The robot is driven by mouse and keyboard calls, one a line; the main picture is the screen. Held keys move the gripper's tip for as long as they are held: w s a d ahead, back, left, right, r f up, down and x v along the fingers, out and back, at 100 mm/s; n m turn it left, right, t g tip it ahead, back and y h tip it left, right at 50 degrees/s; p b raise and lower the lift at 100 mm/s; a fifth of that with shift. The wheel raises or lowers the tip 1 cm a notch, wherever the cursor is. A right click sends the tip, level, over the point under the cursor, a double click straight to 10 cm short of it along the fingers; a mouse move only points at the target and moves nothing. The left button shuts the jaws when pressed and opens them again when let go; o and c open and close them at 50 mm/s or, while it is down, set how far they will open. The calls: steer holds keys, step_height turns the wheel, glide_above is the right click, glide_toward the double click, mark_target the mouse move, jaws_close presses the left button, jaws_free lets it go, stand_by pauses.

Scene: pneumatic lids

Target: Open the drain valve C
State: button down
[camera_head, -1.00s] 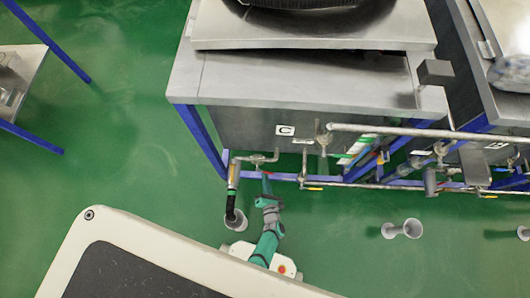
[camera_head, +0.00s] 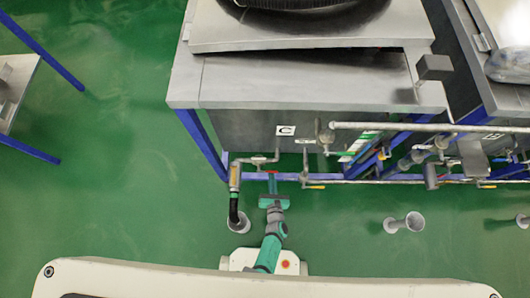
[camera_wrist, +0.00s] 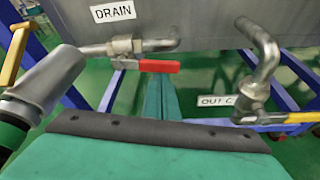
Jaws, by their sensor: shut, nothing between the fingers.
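The drain valve sits on a short metal pipe under the tank marked C. Its red lever handle (camera_wrist: 158,66) lies level, pointing right, below the DRAIN label (camera_wrist: 113,11) in the wrist view. The valve's pipe (camera_head: 258,160) shows small in the head view. My gripper (camera_wrist: 160,88) is shut and empty. Its teal fingers point toward the red handle and their far ends show just below it; I cannot tell whether they touch. In the head view my gripper (camera_head: 272,184) is just in front of the pipework.
The C tank (camera_head: 240,132) stands behind the valve on blue legs. A hose and grey funnel (camera_head: 238,224) are at left. An OUT C valve with a yellow handle (camera_wrist: 301,117) is at right. A grey floor funnel (camera_head: 413,222) stands further right, with open green floor around it.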

steer(key=shift+w+d+r, duration=0.1)
steer(key=shift+r, duration=0.5)
stand_by(0.3)
steer(key=shift+f, duration=2.1)
steer(key=a+v, duration=0.1)
steer(key=v, duration=0.9)
steer(key=s+r+m, duration=0.4)
steer(key=r+m, duration=0.7)
steer(key=r, duration=0.3)
steer(key=s+a+r+m+t+h, duration=0.1)
steer(key=s+r+m, duration=0.3)
steer(key=r+m, duration=0.8)
steer(key=s+r+m, duration=0.3)
steer(key=r+m, duration=0.8)
steer(key=r, duration=0.6)
steer(key=shift+s+a+h, duration=0.25)
steer(key=shift+s+h, duration=0.15)
